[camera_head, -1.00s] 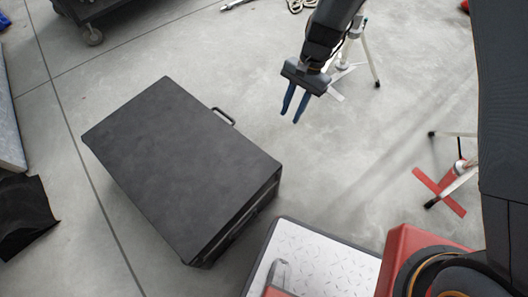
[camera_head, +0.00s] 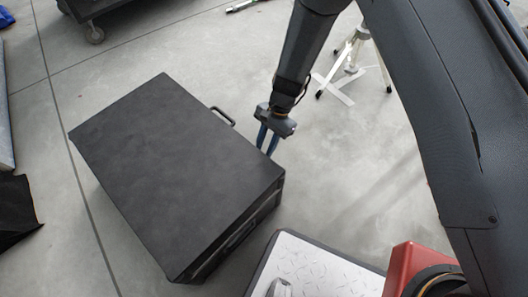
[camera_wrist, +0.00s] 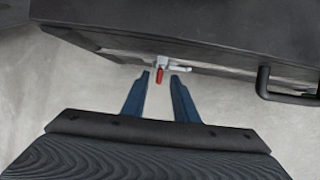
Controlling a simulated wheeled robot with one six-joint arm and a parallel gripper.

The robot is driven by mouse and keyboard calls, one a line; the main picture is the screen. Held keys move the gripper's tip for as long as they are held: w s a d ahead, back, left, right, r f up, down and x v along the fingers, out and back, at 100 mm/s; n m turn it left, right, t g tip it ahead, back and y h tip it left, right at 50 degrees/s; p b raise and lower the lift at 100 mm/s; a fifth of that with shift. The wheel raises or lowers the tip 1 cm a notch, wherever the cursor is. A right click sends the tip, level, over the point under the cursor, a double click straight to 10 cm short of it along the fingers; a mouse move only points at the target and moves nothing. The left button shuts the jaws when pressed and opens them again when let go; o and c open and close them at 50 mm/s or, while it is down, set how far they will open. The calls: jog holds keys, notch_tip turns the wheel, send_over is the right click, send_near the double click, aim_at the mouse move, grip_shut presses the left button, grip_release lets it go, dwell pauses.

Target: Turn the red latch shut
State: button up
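The red latch (camera_wrist: 159,76) shows in the wrist view as a small red lever on a pale metal mount (camera_wrist: 172,64), low on the side of the black case (camera_wrist: 200,28). It points down toward me, in line with the gap between my fingers. My gripper (camera_wrist: 159,75) is open, with its two blue fingertips at or close to the latch; I cannot tell whether they touch it. In the head view the black case (camera_head: 180,175) stands on the floor, and my gripper (camera_head: 268,148) is beside its right side. The latch is hidden in the head view.
A black handle (camera_wrist: 285,88) sticks out of the case side to the right of the latch; it also shows in the head view (camera_head: 223,116). A pale tripod (camera_head: 355,65) stands behind my arm. A dark cart (camera_head: 92,15) is at the back left.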

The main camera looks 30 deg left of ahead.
jog(key=shift+x, duration=0.75)
grip_shut()
jog(key=shift+d+r+y, duration=0.1)
jog(key=shift+d+y, duration=0.05)
jog(key=shift+y, duration=0.15)
jog(key=s+d+f+n+t+y+p, duration=0.1)
jog(key=d+f+n+y+p, duration=0.3)
jog(key=y, duration=1.2)
jog(key=shift+s+f+t+p, duration=0.2)
jog(key=shift+f+t+p, duration=0.2)
jog(key=shift+t, duration=0.5)
jog(key=shift+d+n, duration=0.1)
jog(key=shift+n, duration=0.2)
